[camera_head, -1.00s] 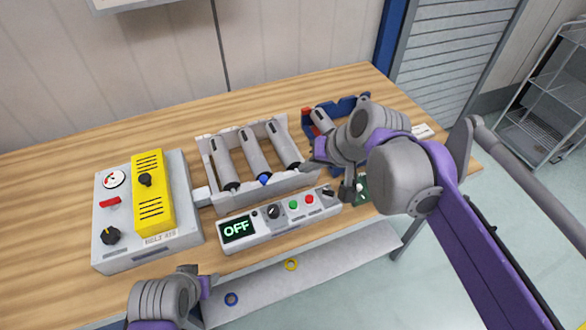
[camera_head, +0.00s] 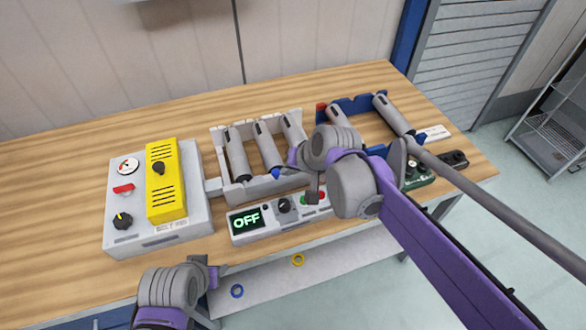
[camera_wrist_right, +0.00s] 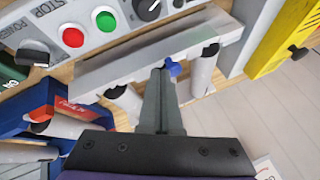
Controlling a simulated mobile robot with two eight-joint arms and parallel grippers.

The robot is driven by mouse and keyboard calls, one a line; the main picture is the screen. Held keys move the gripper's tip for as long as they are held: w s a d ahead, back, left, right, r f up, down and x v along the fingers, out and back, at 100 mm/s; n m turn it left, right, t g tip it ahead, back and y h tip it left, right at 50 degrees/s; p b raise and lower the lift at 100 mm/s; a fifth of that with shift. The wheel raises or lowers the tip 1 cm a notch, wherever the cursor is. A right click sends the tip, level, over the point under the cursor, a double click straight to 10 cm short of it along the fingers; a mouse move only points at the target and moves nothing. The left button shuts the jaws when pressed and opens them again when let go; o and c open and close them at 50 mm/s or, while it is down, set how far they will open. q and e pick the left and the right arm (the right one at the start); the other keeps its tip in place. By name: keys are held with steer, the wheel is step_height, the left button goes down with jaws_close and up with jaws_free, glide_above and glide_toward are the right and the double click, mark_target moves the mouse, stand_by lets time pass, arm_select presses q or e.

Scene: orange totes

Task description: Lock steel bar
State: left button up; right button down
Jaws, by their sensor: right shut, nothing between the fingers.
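A pale grey metal frame (camera_head: 262,188) with a straight front rail (camera_wrist_right: 110,72) stands mid-table and bears three grey rollers (camera_head: 236,152). I cannot tell which part is the steel bar. A blue knob (camera_head: 276,174) sits at the frame's front; it also shows in the right wrist view (camera_wrist_right: 174,69). My right gripper (camera_head: 312,189) is shut and empty above the frame; in the right wrist view its fingertips (camera_wrist_right: 160,78) lie beside the knob, contact unclear. My left gripper (camera_head: 214,274) is low at the table's front edge; its fingers are unclear.
A control box (camera_head: 245,221) reading OFF stands in front of the frame. A grey and yellow machine box (camera_head: 155,238) is to the left. A blue crate (camera_head: 350,104) with rollers is to the right.

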mark_target(266, 179)
steer(key=a, duration=0.2)
steer(key=s+a, duration=0.1)
steer(key=a, duration=0.1)
steer(key=shift+s, duration=0.2)
steer(key=shift+d, duration=0.1)
